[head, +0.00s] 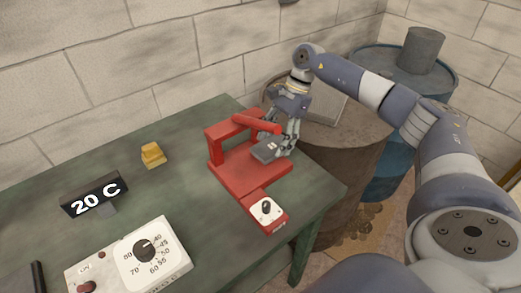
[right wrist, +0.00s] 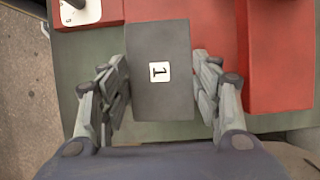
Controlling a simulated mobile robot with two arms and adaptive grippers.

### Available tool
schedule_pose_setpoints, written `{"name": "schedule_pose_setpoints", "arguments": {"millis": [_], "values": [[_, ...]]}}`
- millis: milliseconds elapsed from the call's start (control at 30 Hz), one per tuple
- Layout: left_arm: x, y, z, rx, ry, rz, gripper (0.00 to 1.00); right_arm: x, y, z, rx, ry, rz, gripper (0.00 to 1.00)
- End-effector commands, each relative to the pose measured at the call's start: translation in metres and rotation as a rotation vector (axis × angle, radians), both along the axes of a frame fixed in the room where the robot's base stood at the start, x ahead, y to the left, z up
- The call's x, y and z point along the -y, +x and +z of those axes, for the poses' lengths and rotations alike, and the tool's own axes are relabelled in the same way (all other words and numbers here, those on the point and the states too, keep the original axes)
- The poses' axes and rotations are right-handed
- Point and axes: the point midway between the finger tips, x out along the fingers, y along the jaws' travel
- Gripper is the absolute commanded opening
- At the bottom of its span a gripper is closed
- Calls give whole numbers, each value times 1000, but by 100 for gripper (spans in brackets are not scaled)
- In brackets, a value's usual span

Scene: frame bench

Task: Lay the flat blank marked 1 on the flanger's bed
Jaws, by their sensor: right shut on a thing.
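The flat blank marked 1 (head: 264,152) is a dark grey plate with a white label; in the right wrist view the blank (right wrist: 160,95) shows the 1 turned sideways. My right gripper (head: 279,145) is shut on it, with one finger on each side. The flanger (head: 233,165) is red, with a flat bed, an upright frame and a lever arm. In the head view the blank overlaps the bed near the frame; I cannot tell whether it touches. The flanger also shows in the right wrist view (right wrist: 278,60). My left gripper is not in view.
A dial box (head: 268,211) sits at the flanger's front. A rusty barrel (head: 335,160) and a blue barrel (head: 390,170) stand beyond the table.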

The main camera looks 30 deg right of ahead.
Motion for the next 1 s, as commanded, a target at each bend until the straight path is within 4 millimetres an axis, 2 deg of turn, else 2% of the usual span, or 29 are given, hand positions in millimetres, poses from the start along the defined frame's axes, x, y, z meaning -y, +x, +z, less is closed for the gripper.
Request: {"name": "schedule_pose_setpoints", "arguments": {"millis": [33,100,300,633,1000], "values": [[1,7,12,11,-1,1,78,-15,-1,6,0,1,7,25],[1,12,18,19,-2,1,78,-30,-2,5,-1,2,6,25],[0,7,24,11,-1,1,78,-52,-3,2,1,1,1,25],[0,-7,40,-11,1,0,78,-53,-3,-33,-1,1,-3,25],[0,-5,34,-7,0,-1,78,-53,-3,-39,1,1,0,25]]}}
